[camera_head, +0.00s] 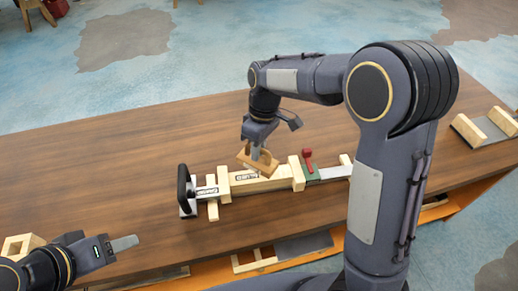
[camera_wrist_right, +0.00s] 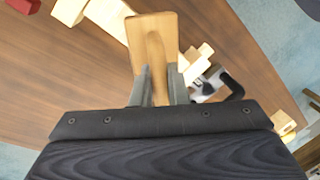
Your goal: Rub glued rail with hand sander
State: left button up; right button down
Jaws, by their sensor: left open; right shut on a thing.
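The glued rail (camera_head: 263,184) is a pale wooden bar with a "GLUED" label, lying in a clamp setup on the brown table. The hand sander (camera_head: 257,163) is a tan wooden block, tilted, over the rail's middle in the head view. My right gripper (camera_head: 256,152) is shut on it; it also shows in the right wrist view, where the gripper (camera_wrist_right: 158,90) grips the sander (camera_wrist_right: 153,45) between two grey fingers. I cannot tell whether the sander touches the rail. My left gripper (camera_head: 124,243) is open and empty at the table's lower left, away from the rail.
A clamp with a black handle (camera_head: 184,188) stands at the rail's left end. A red-handled clamp (camera_head: 308,158) sits at the right. Wooden blocks (camera_head: 486,127) lie at the table's right end. A wooden frame (camera_head: 18,246) is at the left edge.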

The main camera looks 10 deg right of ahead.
jog(key=shift+r+p, duration=0.8)
jog(key=shift+r, duration=0.5)
